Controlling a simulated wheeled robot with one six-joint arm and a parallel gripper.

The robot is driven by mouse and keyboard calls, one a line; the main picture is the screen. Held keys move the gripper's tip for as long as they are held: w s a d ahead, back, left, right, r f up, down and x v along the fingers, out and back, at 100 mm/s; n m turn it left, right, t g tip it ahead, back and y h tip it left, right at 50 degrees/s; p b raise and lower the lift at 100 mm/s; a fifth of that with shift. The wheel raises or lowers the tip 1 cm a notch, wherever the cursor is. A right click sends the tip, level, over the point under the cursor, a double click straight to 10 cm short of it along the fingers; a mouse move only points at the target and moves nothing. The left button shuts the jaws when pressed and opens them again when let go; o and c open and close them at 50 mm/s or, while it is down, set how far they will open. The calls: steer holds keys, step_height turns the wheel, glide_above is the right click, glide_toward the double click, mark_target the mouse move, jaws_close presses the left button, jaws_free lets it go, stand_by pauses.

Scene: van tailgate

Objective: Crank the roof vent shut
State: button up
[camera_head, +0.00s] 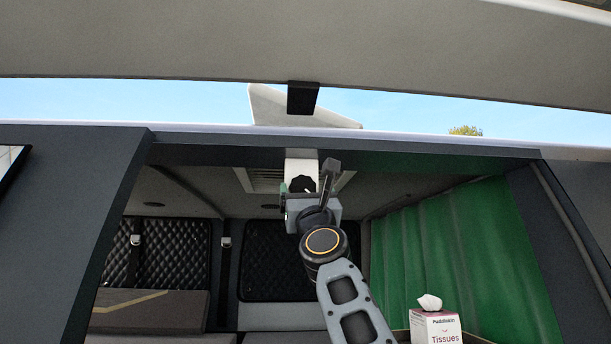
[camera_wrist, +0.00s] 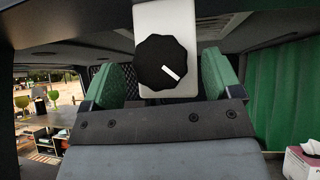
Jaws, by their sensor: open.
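The crank knob (camera_head: 302,184) is black with a scalloped rim, on a white housing (camera_head: 301,165) under the roof's rear edge. In the wrist view the knob (camera_wrist: 162,62) faces me, its white mark pointing to the lower right. My gripper (camera_head: 309,193) is open in front of the knob. In the wrist view its green-padded fingers stand left and right of the knob, with gaps on both sides; I cannot tell how deep they reach. What looks like the roof vent lid (camera_head: 268,106) stands tilted up above the roof, partly hidden by a black block.
The raised tailgate (camera_head: 180,45) spans the top, with the black block (camera_head: 302,97) hanging from its edge. A ceiling grille (camera_head: 262,180) is behind the housing. A green curtain (camera_head: 470,260) hangs at right, with a tissue box (camera_head: 435,327) below. Quilted panels line the back.

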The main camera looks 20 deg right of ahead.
steer(key=shift+w+r+p, duration=0.35)
steer(key=shift+w+r, duration=0.05)
steer(key=shift+r, duration=0.1)
steer(key=shift+c, duration=0.2)
steer(key=c, duration=0.8)
steer(key=shift+c, duration=0.2)
steer(key=shift+d+n+y, duration=0.1)
steer(key=shift+n+y, duration=0.4)
steer(key=shift+y, duration=0.2)
